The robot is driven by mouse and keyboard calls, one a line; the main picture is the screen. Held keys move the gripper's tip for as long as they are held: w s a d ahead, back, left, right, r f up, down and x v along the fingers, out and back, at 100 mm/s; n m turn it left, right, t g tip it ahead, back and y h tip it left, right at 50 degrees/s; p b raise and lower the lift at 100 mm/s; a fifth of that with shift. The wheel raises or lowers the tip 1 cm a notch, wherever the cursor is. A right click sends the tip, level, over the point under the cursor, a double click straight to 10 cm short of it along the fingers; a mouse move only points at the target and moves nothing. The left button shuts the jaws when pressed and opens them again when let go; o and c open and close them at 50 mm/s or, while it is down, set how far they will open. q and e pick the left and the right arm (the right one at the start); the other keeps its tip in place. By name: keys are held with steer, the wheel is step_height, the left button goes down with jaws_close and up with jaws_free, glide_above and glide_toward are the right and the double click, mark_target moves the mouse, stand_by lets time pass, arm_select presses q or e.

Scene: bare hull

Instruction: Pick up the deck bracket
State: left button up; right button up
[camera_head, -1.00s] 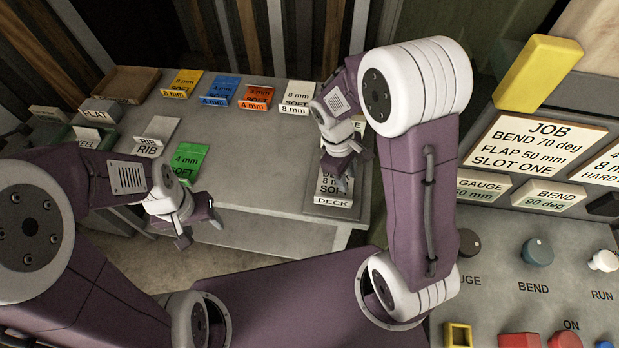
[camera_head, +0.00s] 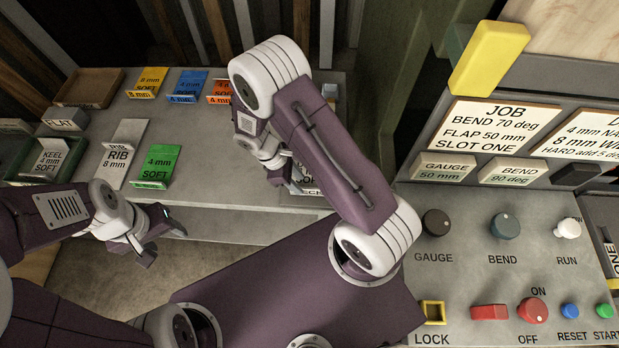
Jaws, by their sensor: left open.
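The deck bracket (camera_head: 310,191) is at the right end of the grey bench, mostly hidden behind my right arm. Only a sliver of pale plate and the end of its label show. My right gripper (camera_head: 280,172) is low at the left of the bracket, partly covered by its own arm. Its fingers are not clear, and I cannot tell whether it touches the bracket. My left gripper (camera_head: 158,238) is open and empty, in front of the bench edge below the green plate (camera_head: 158,166).
Yellow (camera_head: 149,80), blue (camera_head: 187,85) and orange (camera_head: 219,90) plates stand along the bench's back. A rib plate (camera_head: 120,155), a keel tray (camera_head: 72,160) and an empty brown tray (camera_head: 88,88) are left. The control console (camera_head: 465,270) is right. The bench middle is clear.

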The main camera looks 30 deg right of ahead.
mark_target(307, 188)
steer(key=f, duration=0.1)
steer(key=s+d+f, duration=0.1)
steer(key=d+f, duration=0.1)
steer(key=shift+s+d+f+p, duration=0.1)
steer(key=shift+s+f+p, duration=0.15)
steer(key=shift+p, duration=0.15)
steer(key=shift+d+f, duration=0.15)
steer(key=shift+f, duration=0.2)
jaws_close()
steer(key=shift+r, duration=0.1)
stand_by(0.6)
